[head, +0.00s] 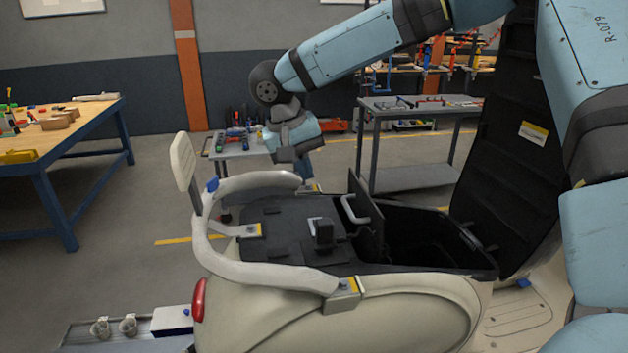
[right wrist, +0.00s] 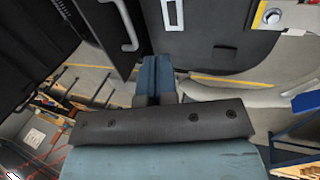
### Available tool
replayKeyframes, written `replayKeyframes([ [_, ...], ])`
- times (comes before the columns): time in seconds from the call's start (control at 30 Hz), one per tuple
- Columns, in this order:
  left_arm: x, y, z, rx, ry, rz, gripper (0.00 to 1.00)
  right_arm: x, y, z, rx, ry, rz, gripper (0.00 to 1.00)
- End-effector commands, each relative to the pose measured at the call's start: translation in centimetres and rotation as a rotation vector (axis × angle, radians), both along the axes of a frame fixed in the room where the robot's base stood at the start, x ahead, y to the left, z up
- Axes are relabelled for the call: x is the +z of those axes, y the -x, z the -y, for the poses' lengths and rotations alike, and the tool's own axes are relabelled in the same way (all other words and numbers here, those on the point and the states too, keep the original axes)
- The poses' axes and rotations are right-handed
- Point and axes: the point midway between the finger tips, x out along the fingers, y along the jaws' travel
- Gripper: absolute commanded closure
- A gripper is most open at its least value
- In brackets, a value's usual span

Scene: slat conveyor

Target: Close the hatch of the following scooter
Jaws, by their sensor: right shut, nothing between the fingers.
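A cream scooter (head: 400,318) stands in front of me with its dark compartment deck (head: 285,240) exposed. A small black hatch (head: 370,222) with a grey bar handle (head: 350,210) stands open, roughly upright, beside a dark opening (head: 422,238). In the right wrist view the hatch (right wrist: 98,22) and its handle (right wrist: 130,30) show at upper left. My right gripper (head: 304,172) is at the far side of the deck, left of the hatch, apart from the handle. Its shut, empty blue fingers (right wrist: 158,78) show in the right wrist view. My left gripper is out of view.
A tall dark panel with a label (head: 510,140) stands raised on the right. A cream curved rail (head: 245,272) and a backrest (head: 184,160) rise at the scooter's rear. A blue-legged workbench (head: 55,165) is at left; a grey table (head: 415,105) stands behind.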

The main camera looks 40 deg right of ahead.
Motion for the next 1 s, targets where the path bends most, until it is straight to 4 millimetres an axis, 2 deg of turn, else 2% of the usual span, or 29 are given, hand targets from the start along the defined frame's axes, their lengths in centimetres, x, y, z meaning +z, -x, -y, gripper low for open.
replayKeyframes([
  [0.4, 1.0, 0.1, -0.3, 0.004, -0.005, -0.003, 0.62, -8.2, 1.4, 2.4, 0.000, -0.001, -0.006, 1.00],
  [0.5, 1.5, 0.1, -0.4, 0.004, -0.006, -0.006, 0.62, -8.1, 2.2, 3.9, -0.002, -0.003, -0.001, 1.00],
  [0.7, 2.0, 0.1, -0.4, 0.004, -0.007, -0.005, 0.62, -8.5, 3.0, 5.5, 0.000, -0.001, 0.000, 1.00],
  [1.0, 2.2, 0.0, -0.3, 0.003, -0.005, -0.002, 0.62, -8.7, 3.2, 5.8, 0.001, 0.000, 0.000, 1.00],
])
